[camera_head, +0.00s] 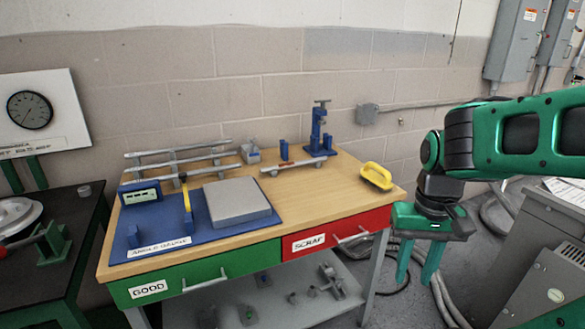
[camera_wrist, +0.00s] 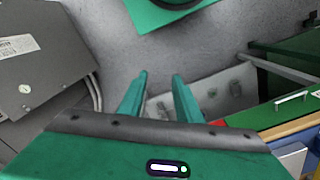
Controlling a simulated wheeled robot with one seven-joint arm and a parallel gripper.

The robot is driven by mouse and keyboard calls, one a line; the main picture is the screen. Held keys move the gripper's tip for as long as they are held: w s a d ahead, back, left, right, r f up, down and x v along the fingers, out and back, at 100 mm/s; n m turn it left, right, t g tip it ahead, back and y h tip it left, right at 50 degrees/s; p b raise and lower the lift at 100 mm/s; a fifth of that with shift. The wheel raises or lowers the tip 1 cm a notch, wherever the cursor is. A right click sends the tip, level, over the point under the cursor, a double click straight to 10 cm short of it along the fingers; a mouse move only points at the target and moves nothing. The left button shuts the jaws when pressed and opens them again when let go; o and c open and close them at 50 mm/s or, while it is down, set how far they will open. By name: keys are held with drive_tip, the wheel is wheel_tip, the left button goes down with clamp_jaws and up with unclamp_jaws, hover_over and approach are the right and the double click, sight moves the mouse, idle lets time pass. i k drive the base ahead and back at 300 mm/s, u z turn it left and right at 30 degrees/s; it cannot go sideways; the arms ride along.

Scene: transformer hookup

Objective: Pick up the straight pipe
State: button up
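Long straight grey pipes (camera_head: 180,146) lie on a rack at the back left of the wooden workbench (camera_head: 330,183). A shorter grey bar or pipe (camera_head: 292,167) lies near the back middle, by a blue stand; I cannot tell which of these is the straight pipe. My gripper (camera_head: 417,270) hangs beyond the bench's right end, below the level of its top, fingers pointing down. It is open and empty, well apart from the pipes. In the wrist view its two green fingers (camera_wrist: 160,80) have a clear gap, with the floor and lower shelf beyond. No pipe on the bench top shows there.
A yellow handle (camera_head: 377,176) sits at the bench's right end. A blue press-like stand (camera_head: 320,132) is at the back. A blue mat with a grey plate (camera_head: 236,200) is front left. Fittings lie on the lower shelf (camera_head: 300,305). A grey cabinet (camera_head: 535,270) stands right.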

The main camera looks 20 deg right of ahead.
sight(295, 164)
drive_tip(key=z, duration=0.4)
drive_tip(key=i, duration=1.3)
drive_tip(key=u, duration=0.05)
